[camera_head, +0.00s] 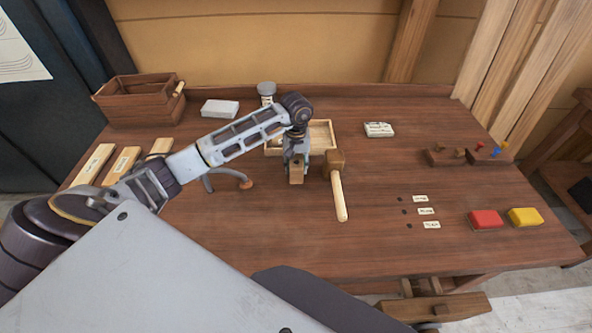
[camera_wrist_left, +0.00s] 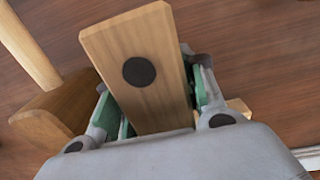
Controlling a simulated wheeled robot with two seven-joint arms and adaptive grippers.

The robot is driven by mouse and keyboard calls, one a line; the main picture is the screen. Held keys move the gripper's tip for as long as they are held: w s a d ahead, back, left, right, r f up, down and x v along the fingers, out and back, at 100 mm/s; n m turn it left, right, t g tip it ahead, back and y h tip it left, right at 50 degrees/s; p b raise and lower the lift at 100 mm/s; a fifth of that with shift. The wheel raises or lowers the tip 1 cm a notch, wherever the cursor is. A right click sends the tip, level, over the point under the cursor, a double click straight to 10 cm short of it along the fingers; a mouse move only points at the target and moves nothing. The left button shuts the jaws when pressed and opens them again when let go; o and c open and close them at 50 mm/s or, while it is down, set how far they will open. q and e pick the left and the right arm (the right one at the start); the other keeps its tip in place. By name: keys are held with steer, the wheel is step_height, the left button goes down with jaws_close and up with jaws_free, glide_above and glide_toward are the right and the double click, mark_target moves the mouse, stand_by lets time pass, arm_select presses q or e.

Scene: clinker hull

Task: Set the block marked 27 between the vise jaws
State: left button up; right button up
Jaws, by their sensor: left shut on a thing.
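My left gripper (camera_head: 296,168) is over the middle of the bench, shut on a light wooden block (camera_head: 296,174). In the left wrist view the block (camera_wrist_left: 140,70) sits between the green finger pads and shows a dark round spot on its face. No number on it can be read. The vise (camera_head: 430,305), with wooden jaws, is at the bench's front edge, low on the right, far from the gripper. Its jaw gap is hard to make out. My right gripper is not in view.
A mallet (camera_head: 339,195) lies just right of the gripper; a shallow wooden tray (camera_head: 323,137) is behind it. Labelled wooden blocks (camera_head: 92,163) lie at the left. Red (camera_head: 486,219) and yellow (camera_head: 525,217) blocks are at the right. The bench between mallet and small labels is clear.

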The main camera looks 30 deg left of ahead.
arm_select(q)
steer(key=shift+f, duration=0.1)
steer(key=shift+f+p, duration=0.45)
steer(key=shift+f, duration=1.25)
steer(key=shift+f, duration=0.15)
steer(key=o, duration=1.2)
